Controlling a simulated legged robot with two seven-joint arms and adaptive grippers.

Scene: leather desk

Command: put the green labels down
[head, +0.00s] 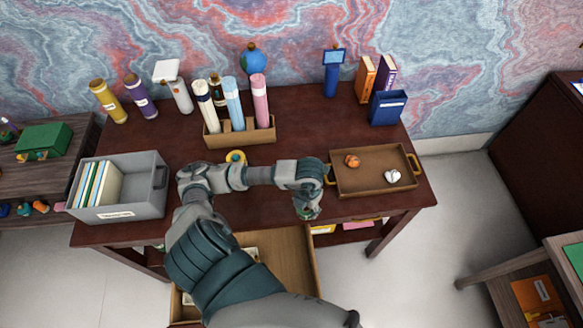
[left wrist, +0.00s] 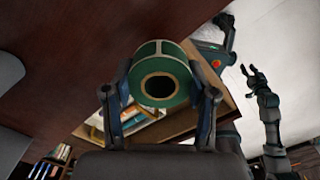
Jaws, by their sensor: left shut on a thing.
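The green labels (left wrist: 162,68) are a roll with a dark hollow core. My left gripper (left wrist: 160,98) is shut on the roll, with one finger on each side of it in the left wrist view. In the head view my left gripper (head: 307,211) is at the desk's front edge, left of and in front of the brown tray. Only a little green of the roll shows there, mostly hidden by the gripper. My right gripper (left wrist: 250,75) shows in the left wrist view, empty with its fingers apart; it is outside the head view.
The brown tray (head: 345,187) holds an orange and a white object. An open drawer (head: 285,255) sticks out below the desk (head: 270,207).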

